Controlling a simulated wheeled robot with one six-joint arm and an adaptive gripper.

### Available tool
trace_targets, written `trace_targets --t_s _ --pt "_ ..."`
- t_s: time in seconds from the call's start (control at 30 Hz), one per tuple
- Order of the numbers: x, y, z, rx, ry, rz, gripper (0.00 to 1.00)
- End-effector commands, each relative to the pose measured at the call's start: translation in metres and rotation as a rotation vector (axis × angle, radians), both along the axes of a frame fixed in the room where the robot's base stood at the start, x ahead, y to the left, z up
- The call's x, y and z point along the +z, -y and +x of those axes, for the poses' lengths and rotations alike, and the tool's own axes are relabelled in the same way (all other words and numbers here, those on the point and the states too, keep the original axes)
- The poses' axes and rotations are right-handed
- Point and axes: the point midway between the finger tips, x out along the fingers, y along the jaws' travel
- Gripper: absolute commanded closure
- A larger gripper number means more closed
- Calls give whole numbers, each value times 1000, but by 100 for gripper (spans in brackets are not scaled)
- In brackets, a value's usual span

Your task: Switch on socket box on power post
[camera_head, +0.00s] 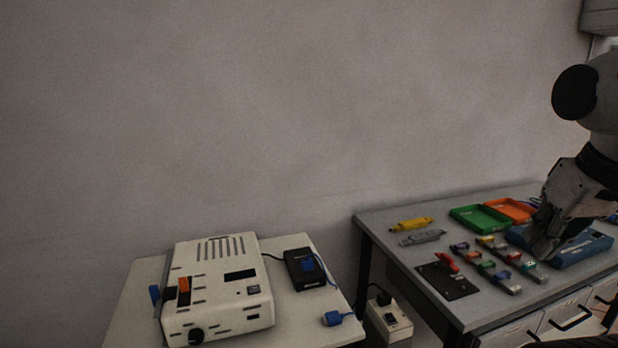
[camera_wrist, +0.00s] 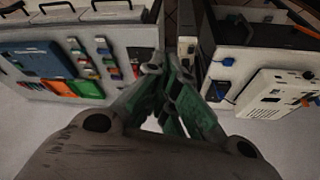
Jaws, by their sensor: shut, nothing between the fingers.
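A small white socket box (camera_head: 389,322) stands low in the gap between the two tables in the head view. It has a dark plug or socket on top and a dark switch-like spot on its face; the switch's state is too small to tell. In the wrist view a narrow pale post (camera_wrist: 187,47) shows in the gap beyond my fingers, partly hidden by them. My gripper (camera_head: 541,246) is shut and empty. In the head view it appears over the right table, well to the right of the socket box. Its greenish fingers (camera_wrist: 168,80) fill the middle of the wrist view.
The right table (camera_head: 390,230) carries a blue tray (camera_head: 582,250), a green tray (camera_head: 480,218), an orange tray (camera_head: 511,209) and several small coloured parts. The left table (camera_head: 130,292) holds a white device (camera_head: 215,290) and a black adapter (camera_head: 304,270). Drawer handles line the right table's front.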

Motion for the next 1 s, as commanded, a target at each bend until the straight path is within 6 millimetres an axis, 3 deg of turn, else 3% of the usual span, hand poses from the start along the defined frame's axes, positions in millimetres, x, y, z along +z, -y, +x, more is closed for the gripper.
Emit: trace_targets --t_s 0.53,0.77,1.0 --pt "-5 -4 3 23 -23 0 100" --pt "-39 -27 25 122 -205 -13 100" --pt "-84 -65 69 345 -383 -68 100"
